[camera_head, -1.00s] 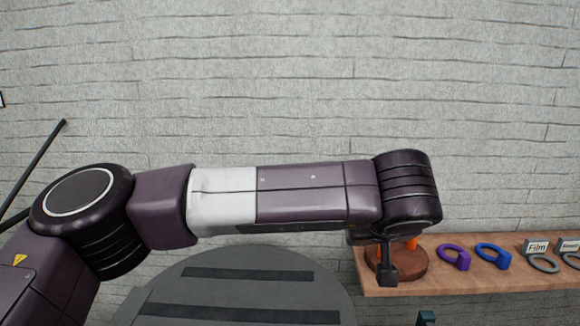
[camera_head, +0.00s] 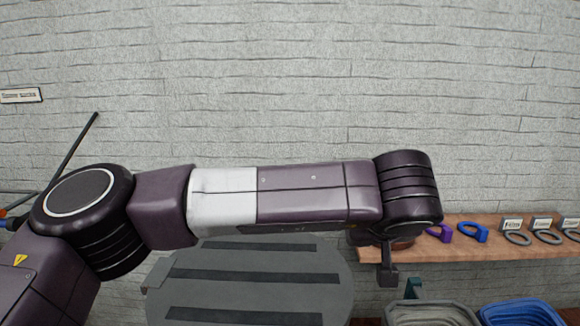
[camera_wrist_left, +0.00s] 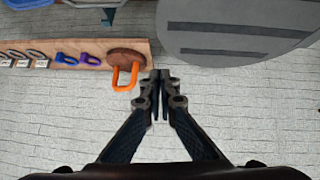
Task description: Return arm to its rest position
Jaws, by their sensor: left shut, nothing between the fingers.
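My left arm (camera_head: 300,192) stretches across the head view from the left. Its gripper (camera_head: 388,278) points downward at the arm's end, in front of the wooden shelf (camera_head: 530,245). In the left wrist view the gripper (camera_wrist_left: 160,76) shows its two dark fingers together at the tips, with nothing between them. An orange loop-shaped item (camera_wrist_left: 126,78) on a round brown base (camera_wrist_left: 126,57) appears just left of the fingertips there, apart from them. In the head view my arm mostly hides that base. My right gripper is in neither view.
The shelf carries a purple ring (camera_head: 440,233), a blue ring (camera_head: 474,232) and several grey rings with labels. Below are a grey bin (camera_head: 430,313) and a blue bin (camera_head: 522,312). A grey round surface with dark strips (camera_head: 250,283) lies below my arm.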

